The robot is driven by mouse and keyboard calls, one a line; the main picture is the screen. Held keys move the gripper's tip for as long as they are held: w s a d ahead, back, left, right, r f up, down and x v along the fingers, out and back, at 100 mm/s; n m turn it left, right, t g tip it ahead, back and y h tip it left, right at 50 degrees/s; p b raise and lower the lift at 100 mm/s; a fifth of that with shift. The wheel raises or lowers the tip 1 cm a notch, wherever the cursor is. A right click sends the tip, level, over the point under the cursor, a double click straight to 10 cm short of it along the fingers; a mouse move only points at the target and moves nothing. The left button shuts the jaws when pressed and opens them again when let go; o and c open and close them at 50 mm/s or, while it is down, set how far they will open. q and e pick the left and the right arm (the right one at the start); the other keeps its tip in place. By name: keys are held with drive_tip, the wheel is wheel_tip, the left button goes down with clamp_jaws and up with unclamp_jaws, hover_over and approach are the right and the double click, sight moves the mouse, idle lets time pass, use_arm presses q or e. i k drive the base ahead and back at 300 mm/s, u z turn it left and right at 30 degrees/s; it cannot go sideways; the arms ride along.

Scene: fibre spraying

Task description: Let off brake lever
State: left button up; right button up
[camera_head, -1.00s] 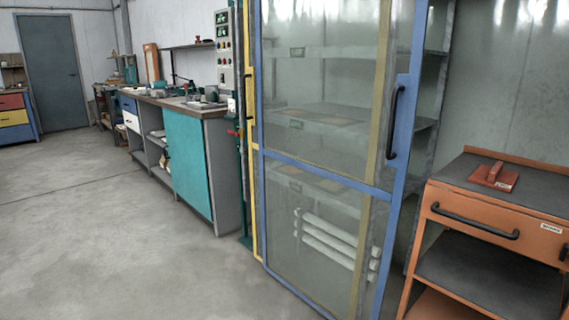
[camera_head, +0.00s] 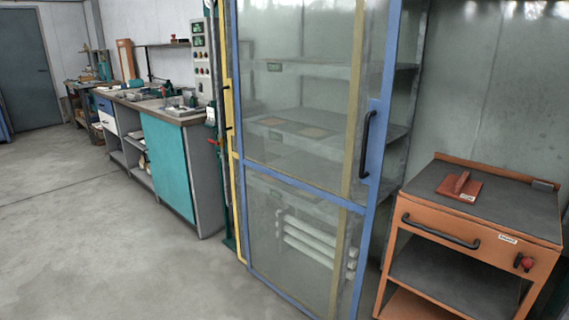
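No part is clearly a brake lever. A small red knob (camera_head: 524,263) with a dark side part sits on the right of the orange cart's drawer front; I cannot tell whether it is the lever. A small red handle (camera_head: 213,142) also sticks out beside the green post, left of the glazed cabinet. The orange cart (camera_head: 420,208) stands at the right with a dark top and a black drawer handle (camera_head: 440,231). Neither of my grippers is in view.
A tall glazed cabinet with a blue-framed door (camera_head: 378,150) and black handle (camera_head: 368,145) stands left of the cart. A red-brown block with a grip (camera_head: 459,186) lies on the cart top. A teal-fronted workbench (camera_head: 168,165) is farther left. The floor at left is clear.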

sight(528, 262)
drive_tip(key=z, duration=1.65)
drive_tip(key=k, duration=0.65)
drive_tip(key=z, duration=0.5)
drive_tip(key=i, duration=0.5)
drive_tip(key=z, duration=0.65)
drive_tip(key=i, duration=1)
drive_tip(key=u, duration=0.9)
drive_tip(key=i, duration=0.45)
drive_tip(key=u, duration=0.4)
